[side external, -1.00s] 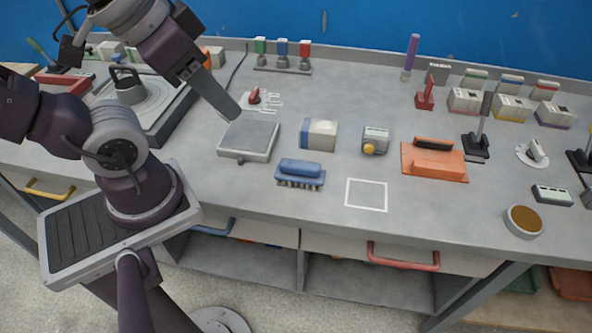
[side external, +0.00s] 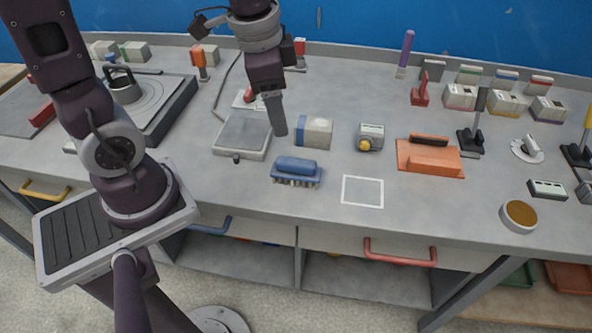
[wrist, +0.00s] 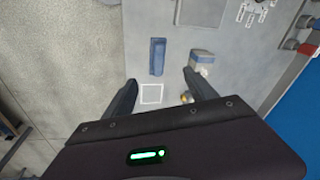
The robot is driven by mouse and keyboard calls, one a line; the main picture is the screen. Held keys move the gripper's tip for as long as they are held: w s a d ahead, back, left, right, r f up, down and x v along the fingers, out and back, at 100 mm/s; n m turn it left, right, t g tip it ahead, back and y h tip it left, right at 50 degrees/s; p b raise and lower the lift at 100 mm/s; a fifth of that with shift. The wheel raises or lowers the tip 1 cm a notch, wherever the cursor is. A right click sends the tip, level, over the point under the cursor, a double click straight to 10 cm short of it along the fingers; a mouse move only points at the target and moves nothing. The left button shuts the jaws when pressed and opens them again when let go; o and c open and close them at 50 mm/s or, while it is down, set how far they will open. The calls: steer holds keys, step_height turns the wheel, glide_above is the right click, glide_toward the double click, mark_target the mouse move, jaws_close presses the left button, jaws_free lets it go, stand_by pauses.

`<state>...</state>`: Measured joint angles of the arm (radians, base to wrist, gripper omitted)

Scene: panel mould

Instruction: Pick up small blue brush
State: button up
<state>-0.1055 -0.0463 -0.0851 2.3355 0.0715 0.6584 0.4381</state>
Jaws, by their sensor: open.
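The small blue brush (side external: 297,170) lies bristles down on the grey bench, in front of a blue-and-white block (side external: 315,132) and left of a white square outline (side external: 362,190). In the wrist view the brush (wrist: 157,56) is ahead of my gripper, roughly between the lines of its two fingers. My gripper (side external: 278,130) is above the bench, behind and a little left of the brush, pointing down. In the wrist view my gripper (wrist: 160,82) has its fingers wide apart with nothing between them touching them.
A grey scale-like plate (side external: 243,136) sits left of the brush. A small grey device with a yellow knob (side external: 370,137) and an orange tool (side external: 430,156) stand to the right. The bench around the white square is clear.

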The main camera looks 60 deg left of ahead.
mark_target(296, 161)
steer(key=w+f+m, duration=0.1)
steer(key=f, duration=0.2)
steer(key=w+f+m+g, duration=0.1)
steer(key=f, duration=0.2)
steer(key=w+f+m+g, duration=0.1)
steer(key=w+f, duration=0.1)
steer(key=f, duration=0.1)
steer(key=shift+a+f+h, duration=0.2)
steer(key=shift+f+h, duration=0.1)
steer(key=shift+f, duration=0.05)
steer(key=shift+m, duration=0.3)
steer(key=f, duration=0.7)
steer(key=shift+d+f, duration=0.25)
steer(key=shift+f, duration=0.15)
jaws_close()
